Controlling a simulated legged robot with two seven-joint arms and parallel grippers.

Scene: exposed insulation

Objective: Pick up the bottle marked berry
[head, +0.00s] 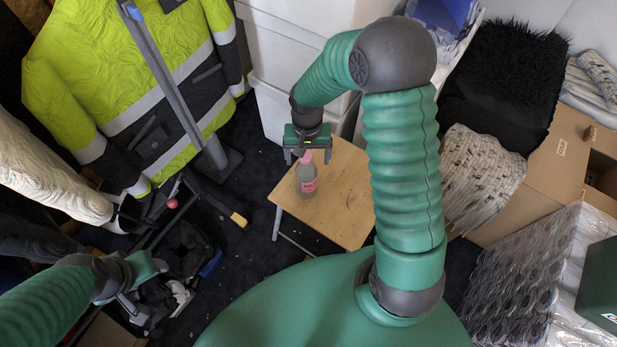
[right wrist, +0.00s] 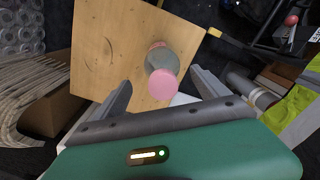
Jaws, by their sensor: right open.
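A bottle (head: 307,178) with a pink cap and a pink label stands upright on a small wooden table (head: 340,205). The label is too small to read. My right gripper (head: 309,158) is above the bottle, with its open fingers on either side of the cap area. In the right wrist view the bottle's pink cap (right wrist: 160,84) lies between and beyond the two open fingertips (right wrist: 160,85), apart from both. My left gripper (head: 140,295) is low at the left, away from the table; its fingers are not clear.
White drawers (head: 280,60) stand behind the table. A hi-vis jacket (head: 140,80) hangs at the left on a grey stand. A cardboard box (head: 530,190) and plastic-wrapped rolls (head: 540,280) are at the right. The tabletop around the bottle is clear.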

